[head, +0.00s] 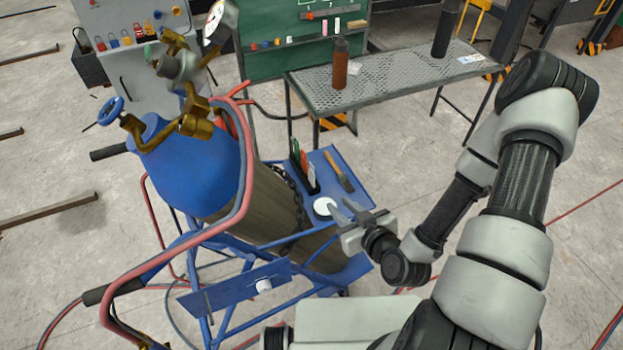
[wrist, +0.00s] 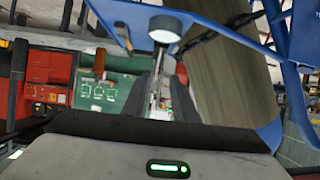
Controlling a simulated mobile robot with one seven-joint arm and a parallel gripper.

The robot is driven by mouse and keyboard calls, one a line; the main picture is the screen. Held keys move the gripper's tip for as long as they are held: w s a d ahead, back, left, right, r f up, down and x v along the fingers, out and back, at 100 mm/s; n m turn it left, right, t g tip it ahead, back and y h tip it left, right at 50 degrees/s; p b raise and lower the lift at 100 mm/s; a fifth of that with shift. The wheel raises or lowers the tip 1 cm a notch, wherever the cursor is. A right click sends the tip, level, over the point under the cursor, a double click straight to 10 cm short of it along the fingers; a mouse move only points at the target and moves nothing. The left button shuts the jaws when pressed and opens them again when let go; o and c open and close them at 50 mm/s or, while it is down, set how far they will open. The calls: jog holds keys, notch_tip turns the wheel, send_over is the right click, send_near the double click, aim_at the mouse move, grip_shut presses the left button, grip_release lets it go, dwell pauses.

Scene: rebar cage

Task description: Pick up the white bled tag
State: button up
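A white round disc (head: 325,207), which looks like the white bled tag, is at the edge of the small blue tray (head: 330,158) on the gas-bottle cart. No writing on it can be read. My gripper (head: 338,208) is beside the disc, with its two fingers spread and their tips close to its right side. Touching cannot be told. In the wrist view a white round face (wrist: 165,28), apparently the same disc, shows beyond the fingertips of my gripper (wrist: 164,85). Nothing is clearly held between the fingers.
A rack (head: 304,172) and a brush (head: 340,172) sit on the tray. Red hoses (head: 245,170) loop around the cart. A perforated table (head: 385,82) stands behind.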

jog(key=b, duration=1.1)
send_near(315, 188)
jog(key=shift+s+a+r+t, duration=0.1)
jog(key=shift+s+r+t, duration=0.1)
jog(key=shift+r, duration=0.35)
jog(key=shift+s+r+t, duration=0.1)
jog(key=shift+r+t, duration=0.1)
jog(key=shift+r, duration=0.4)
jog(key=b+x, duration=0.2)
jog(key=b, duration=0.3)
jog(key=shift+w+a+b, duration=0.1)
jog(key=shift+w+b, duration=0.1)
jog(key=shift+b, duration=0.2)
jog(key=shift+w+a+f, duration=0.1)
jog(key=shift+w+a, duration=0.1)
jog(key=shift+w, duration=0.25)
jog(key=shift+w+a+f, duration=0.1)
jog(key=shift+w+a, duration=0.1)
jog(key=shift+w, duration=0.25)
jog(key=shift+b+x, duration=0.45)
jog(key=shift+x, duration=2.3)
jog(key=shift+d+r, duration=0.1)
grip_shut()
